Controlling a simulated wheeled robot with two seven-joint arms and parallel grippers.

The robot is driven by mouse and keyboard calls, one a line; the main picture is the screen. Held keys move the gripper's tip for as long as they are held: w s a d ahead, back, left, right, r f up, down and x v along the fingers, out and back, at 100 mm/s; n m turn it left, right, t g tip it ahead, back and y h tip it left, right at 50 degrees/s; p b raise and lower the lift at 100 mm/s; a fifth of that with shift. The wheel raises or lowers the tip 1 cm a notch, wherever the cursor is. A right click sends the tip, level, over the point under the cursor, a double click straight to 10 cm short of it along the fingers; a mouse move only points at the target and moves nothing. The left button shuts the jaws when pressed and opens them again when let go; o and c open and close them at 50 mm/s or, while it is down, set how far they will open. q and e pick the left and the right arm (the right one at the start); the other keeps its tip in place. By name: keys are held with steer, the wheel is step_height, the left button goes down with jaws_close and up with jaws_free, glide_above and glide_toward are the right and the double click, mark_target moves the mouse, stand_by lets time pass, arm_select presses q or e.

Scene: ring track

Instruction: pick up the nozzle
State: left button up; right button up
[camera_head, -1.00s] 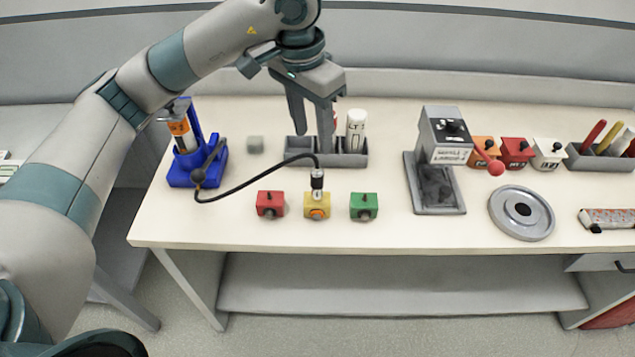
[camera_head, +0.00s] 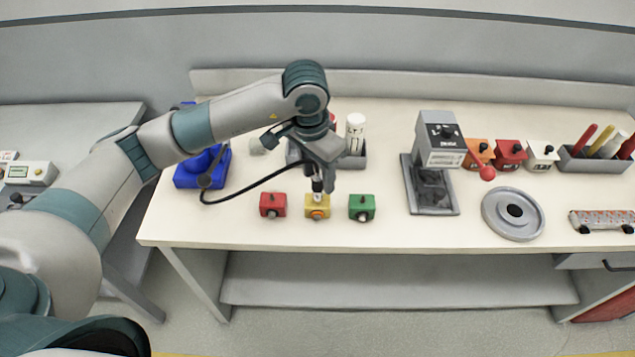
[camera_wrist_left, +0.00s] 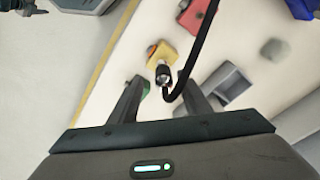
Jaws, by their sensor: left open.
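The nozzle (camera_head: 317,185) is a small dark cylinder with a bright metal part, standing on the yellow block (camera_head: 317,207). A black hose (camera_head: 262,183) runs from it to the blue stand (camera_head: 190,174) at the left. In the left wrist view the nozzle (camera_wrist_left: 163,76) lies between the two spread fingers, with the yellow block (camera_wrist_left: 160,54) beyond it. My left gripper (camera_head: 322,182) is open, pointing down at the nozzle. Its fingers partly hide the nozzle in the head view, and I cannot tell whether they touch it. My right gripper is not in view.
A red block (camera_head: 272,205) and a green block (camera_head: 361,208) flank the yellow one. Behind the gripper is a grey tray (camera_head: 352,162) with a white bottle (camera_head: 355,133). A grey press (camera_head: 437,150) stands to the right. The table front is clear.

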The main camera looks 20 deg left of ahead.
mark_target(319, 186)
arm_select(q)
steer(key=shift+f, duration=0.1)
stand_by(0.3)
steer(key=shift+w+f+p, duration=0.25)
steer(key=shift+f+p, duration=0.5)
steer(key=shift+p, duration=0.25)
step_height(319, 186, down, 2)
steer(key=shift+w+p, duration=0.15)
steer(key=shift+p, duration=0.45)
steer(key=shift+w+f, duration=0.15)
steer(key=shift+f, duration=0.65)
jaws_close()
